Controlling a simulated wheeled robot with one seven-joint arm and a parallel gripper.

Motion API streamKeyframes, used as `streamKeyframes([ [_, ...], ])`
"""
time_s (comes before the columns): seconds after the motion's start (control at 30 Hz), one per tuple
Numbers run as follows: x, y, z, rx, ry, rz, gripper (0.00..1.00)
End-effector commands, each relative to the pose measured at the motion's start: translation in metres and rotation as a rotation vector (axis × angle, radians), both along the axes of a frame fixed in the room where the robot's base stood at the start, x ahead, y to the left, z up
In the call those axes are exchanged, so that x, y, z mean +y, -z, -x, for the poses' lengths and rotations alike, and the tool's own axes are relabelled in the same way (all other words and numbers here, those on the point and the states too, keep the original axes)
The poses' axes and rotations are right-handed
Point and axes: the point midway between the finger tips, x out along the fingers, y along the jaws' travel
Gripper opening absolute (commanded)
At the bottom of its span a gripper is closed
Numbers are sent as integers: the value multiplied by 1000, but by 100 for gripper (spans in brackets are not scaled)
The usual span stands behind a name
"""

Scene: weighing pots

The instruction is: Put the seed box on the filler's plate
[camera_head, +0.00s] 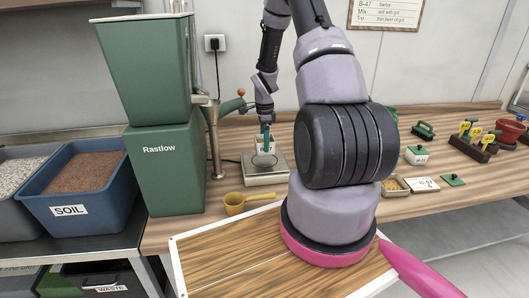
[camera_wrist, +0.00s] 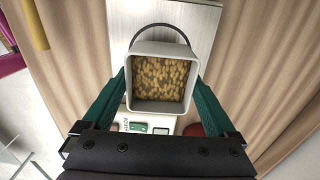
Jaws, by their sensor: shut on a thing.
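The seed box is a small pale square box (camera_wrist: 161,106) filled with yellow-brown seeds. My gripper (camera_wrist: 161,82) is shut on it, with a green finger on each of two opposite sides. In the head view my gripper (camera_head: 265,137) points down and the box (camera_head: 264,147) is upright over the silver scale (camera_head: 258,179) beside the green Rastlow filler (camera_head: 167,165). In the wrist view the scale's pale body (camera_wrist: 195,35) lies beneath the box, and a dark arc shows behind it. I cannot tell whether the box touches the plate, which it largely hides.
A blue soil bin (camera_head: 75,188) stands at left. At right are a small tray (camera_head: 396,188), a label card (camera_head: 422,184), a green-lidded white box (camera_head: 417,155) and a rack with yellow tags (camera_head: 474,143).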

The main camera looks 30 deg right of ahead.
Motion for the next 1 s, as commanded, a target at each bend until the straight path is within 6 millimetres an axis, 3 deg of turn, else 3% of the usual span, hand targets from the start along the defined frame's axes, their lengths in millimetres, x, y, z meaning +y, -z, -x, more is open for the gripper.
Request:
streamKeyframes([
  [0.4, 0, 43, 0, 0, -1, 0, 29],
  [0.73, 0, 46, 0, 0, -1, 0, 29],
  [0.77, 0, 46, 0, 0, -1, 0, 100],
  [1.0, 0, 46, 0, -1, -1, 0, 100],
])
